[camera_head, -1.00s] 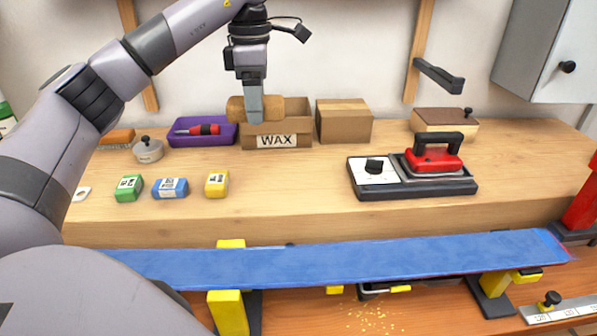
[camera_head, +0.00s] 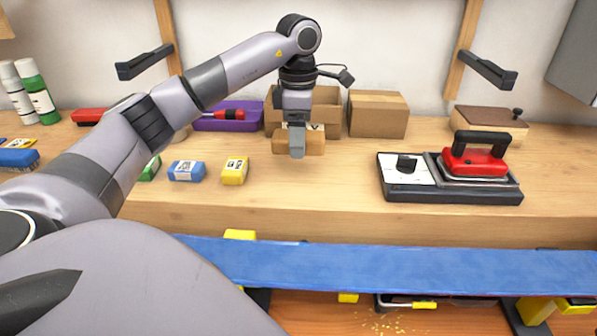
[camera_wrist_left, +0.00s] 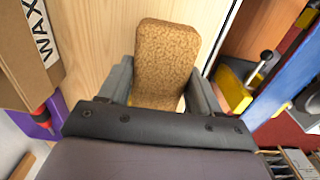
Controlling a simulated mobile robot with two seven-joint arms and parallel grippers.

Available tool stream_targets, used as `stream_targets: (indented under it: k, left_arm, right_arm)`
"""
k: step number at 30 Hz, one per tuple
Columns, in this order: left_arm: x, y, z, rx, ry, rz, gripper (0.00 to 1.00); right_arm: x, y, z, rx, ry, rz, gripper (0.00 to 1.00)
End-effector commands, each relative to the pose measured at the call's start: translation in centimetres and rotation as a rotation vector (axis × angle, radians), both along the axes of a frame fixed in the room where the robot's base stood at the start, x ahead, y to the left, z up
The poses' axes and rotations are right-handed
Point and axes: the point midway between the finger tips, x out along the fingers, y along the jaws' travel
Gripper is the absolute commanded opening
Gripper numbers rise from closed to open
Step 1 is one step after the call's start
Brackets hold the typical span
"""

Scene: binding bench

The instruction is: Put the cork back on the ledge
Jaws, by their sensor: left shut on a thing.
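The cork (camera_head: 312,143) is a brown speckled block. My left gripper (camera_head: 297,150) is shut on it, with the fingers pointing down, just in front of the open WAX box. In the left wrist view the cork (camera_wrist_left: 165,55) sits between the two grey fingers of the gripper (camera_wrist_left: 162,88). The ledge (camera_head: 330,195) is the long pale wooden surface along the wall, and the cork is over it. I cannot tell whether the cork touches the wood. My right gripper is not in view.
The WAX box (camera_head: 327,110) is close behind the cork, with a closed carton (camera_head: 378,113) to its right. Yellow (camera_head: 235,171) and blue (camera_head: 187,171) wax blocks lie to the left. A red iron (camera_head: 475,157) stands right. Bare wood lies in front of the cork.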

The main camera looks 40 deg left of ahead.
Motion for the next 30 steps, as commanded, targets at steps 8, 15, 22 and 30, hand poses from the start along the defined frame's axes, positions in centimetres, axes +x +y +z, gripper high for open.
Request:
stream_targets:
  k: [8,15,22,30]
  left_arm:
    - [0.0,0.0,-3.5,0.0,0.0,0.001,0.35]
    - [0.0,0.0,-6.9,0.0,0.003,0.001,0.35]
    - [0.0,0.0,-7.7,0.0,-0.001,0.001,0.35]
    - [0.0,0.0,-8.0,0.0,-0.001,0.001,0.67]
  right_arm:
    - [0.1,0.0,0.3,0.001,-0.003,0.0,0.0]
    - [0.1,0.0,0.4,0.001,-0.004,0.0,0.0]
    - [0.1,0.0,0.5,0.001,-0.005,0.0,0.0]
    - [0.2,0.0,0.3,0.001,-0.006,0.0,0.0]
